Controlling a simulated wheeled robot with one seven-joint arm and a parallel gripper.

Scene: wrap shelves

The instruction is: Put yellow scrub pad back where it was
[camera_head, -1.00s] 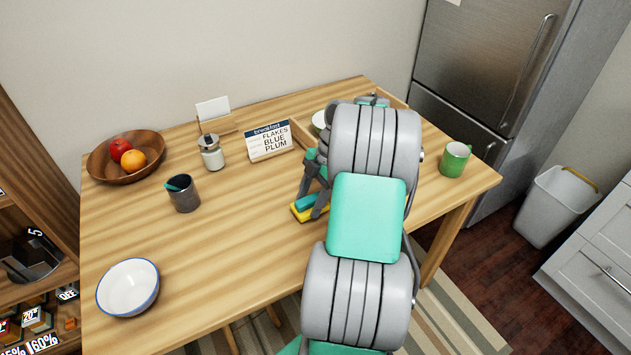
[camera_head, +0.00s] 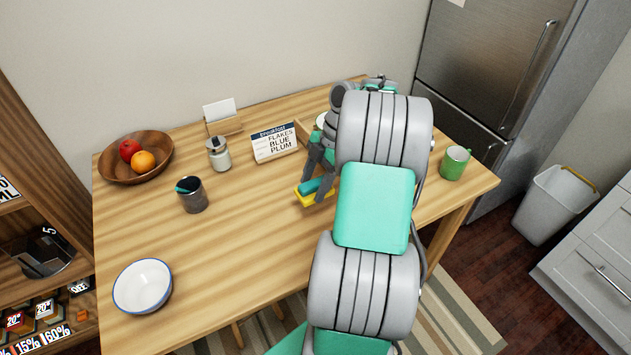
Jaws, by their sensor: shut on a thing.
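The yellow scrub pad (camera_head: 314,200) shows as a yellow layer with a teal layer on top, near the front right of the wooden table (camera_head: 235,255). My gripper (camera_head: 317,186) points down and is shut on the pad. I cannot tell whether the pad touches the table or is held just above it. My arm hides part of the pad's right side and the table behind it.
A blue-rimmed white bowl (camera_head: 142,286), a dark cup (camera_head: 192,195), a glass shaker (camera_head: 219,154), a fruit bowl (camera_head: 120,172), a sign (camera_head: 274,143) and a green mug (camera_head: 455,162) stand on the table. The wooden shelves (camera_head: 40,190) are at left. The table's middle is clear.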

